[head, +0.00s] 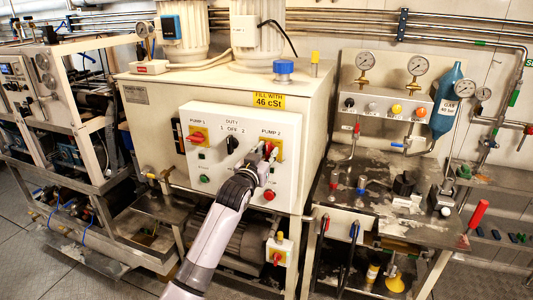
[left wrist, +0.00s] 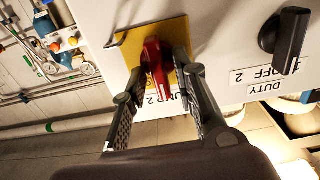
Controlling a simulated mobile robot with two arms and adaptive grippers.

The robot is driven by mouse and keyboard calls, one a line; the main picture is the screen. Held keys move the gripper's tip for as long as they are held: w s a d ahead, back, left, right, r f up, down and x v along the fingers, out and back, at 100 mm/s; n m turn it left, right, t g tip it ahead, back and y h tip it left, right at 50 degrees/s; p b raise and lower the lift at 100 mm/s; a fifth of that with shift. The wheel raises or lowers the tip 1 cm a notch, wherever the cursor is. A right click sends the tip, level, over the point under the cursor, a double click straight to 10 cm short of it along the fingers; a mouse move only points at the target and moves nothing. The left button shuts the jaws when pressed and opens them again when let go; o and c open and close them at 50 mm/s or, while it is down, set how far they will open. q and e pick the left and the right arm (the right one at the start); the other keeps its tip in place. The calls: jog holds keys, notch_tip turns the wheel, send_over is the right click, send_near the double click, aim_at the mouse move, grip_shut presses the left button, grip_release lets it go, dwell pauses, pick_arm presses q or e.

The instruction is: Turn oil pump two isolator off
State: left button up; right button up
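In the left wrist view, which is upside down, the red handle (left wrist: 154,64) lies between the fingers of my left gripper (left wrist: 160,66). In the head view my left gripper (head: 266,158) is at the right of the white control panel (head: 227,180) and covers most of this isolator. My right gripper is not in view.
The PUMP 1 isolator (head: 198,136) and black duty selector (head: 232,145) are to the left on the panel. Green and red buttons sit below, with the red one (head: 269,195) close under my gripper. A bench with gauges (head: 366,61) and valves stands at right.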

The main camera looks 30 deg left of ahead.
pick_arm(q)
grip_shut()
dwell(0.5)
jog(key=n+p, duration=0.2)
jog(key=n, duration=0.2)
jog(key=shift+a+r, duration=0.1)
jog(key=shift+a, duration=0.05)
jog(key=n+p, duration=0.2)
jog(key=n, duration=0.2)
jog(key=n+p, duration=0.2)
jog(key=n, duration=0.3)
jog(key=f+n+p, duration=0.1)
jog(key=n+p, duration=0.1)
jog(key=n, duration=0.2)
jog(key=shift+s+a+n, duration=0.1)
jog(key=shift+a+n, duration=0.2)
jog(key=shift+n, duration=0.1)
